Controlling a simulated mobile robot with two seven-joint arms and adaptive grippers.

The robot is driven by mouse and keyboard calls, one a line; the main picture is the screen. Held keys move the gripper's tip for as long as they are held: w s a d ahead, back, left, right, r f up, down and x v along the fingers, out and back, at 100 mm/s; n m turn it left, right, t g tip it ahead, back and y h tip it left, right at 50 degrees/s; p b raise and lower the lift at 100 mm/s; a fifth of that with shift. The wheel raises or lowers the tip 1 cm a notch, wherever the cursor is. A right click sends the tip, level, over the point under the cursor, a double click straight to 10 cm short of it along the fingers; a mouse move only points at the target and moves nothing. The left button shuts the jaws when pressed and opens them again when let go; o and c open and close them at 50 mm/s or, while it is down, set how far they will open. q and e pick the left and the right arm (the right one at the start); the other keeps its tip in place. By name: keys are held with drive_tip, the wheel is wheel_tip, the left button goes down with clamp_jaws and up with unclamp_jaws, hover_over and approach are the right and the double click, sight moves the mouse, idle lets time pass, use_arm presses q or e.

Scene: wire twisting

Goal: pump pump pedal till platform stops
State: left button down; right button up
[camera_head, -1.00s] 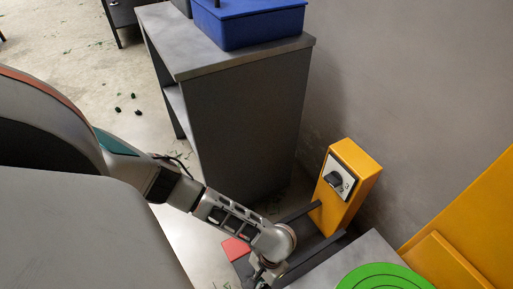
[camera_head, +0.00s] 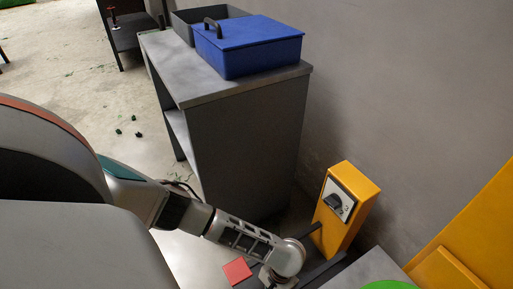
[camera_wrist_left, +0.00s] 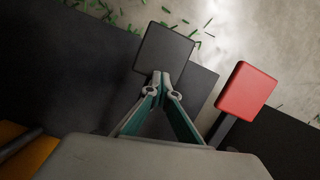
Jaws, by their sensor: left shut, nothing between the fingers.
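A red pedal (camera_head: 237,270) shows low in the head view, just left of my left wrist. It also shows in the left wrist view (camera_wrist_left: 247,90), to the right of my left gripper (camera_wrist_left: 162,78). A dark grey pedal (camera_wrist_left: 165,48) lies right at the fingertips in the wrist view. The fingertips are together and empty, and overlap its near edge; I cannot tell whether they touch it. In the head view the fingers are cut off by the bottom edge. My right gripper is not in view. Which pedal is the pump pedal is not marked.
A yellow post (camera_head: 349,215) with a black switch (camera_head: 334,201) stands beside my left wrist, near the wall. A green disc (camera_head: 390,286) is partly cut off at the bottom. A grey cabinet (camera_head: 245,145) bears a blue lidded box (camera_head: 250,48). Green scraps litter the floor.

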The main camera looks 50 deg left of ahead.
use_arm(q)
drive_tip(key=shift+s+f, duration=0.1)
drive_tip(key=shift+s, duration=0.1)
drive_tip(key=v, duration=1.2)
drive_tip(key=shift+w, duration=0.2)
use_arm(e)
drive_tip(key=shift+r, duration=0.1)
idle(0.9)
